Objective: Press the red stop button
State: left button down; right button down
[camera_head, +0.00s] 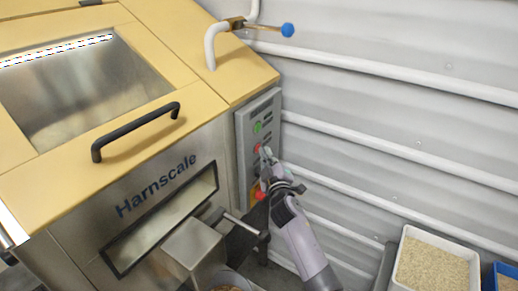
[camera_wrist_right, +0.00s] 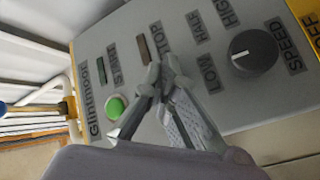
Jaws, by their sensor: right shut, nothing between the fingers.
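The grey control panel (camera_head: 243,140) is on the right end of the hopper. The red stop button (camera_head: 257,148) shows just below the green button (camera_head: 257,127). My right gripper (camera_head: 266,154) is shut and empty, its fingertips at the red button; I cannot tell whether they touch it. In the right wrist view, the closed fingertips (camera_wrist_right: 157,78) lie over the panel below the STOP label (camera_wrist_right: 157,37) and hide the red button. The green button (camera_wrist_right: 116,106) shows left of the fingers. My left gripper is not in view.
A black speed dial (camera_wrist_right: 252,53) is right of the fingers. The hopper has a black lid handle (camera_head: 135,130) and a blue-tipped lever (camera_head: 287,30). A white tray of grain (camera_head: 404,262) stands lower right by the corrugated wall.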

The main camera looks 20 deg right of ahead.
jog(key=shift+s+d, duration=0.35)
jog(key=shift+s, duration=0.15)
jog(key=shift+p, duration=0.3)
jog(key=shift+s+d+p, duration=0.5)
jog(key=shift+s+d, duration=0.3)
jog(key=shift+s, duration=0.2)
jog(key=shift+s+d+p, duration=0.45)
jog(key=shift+s+d, duration=0.3)
jog(key=shift+s, duration=0.25)
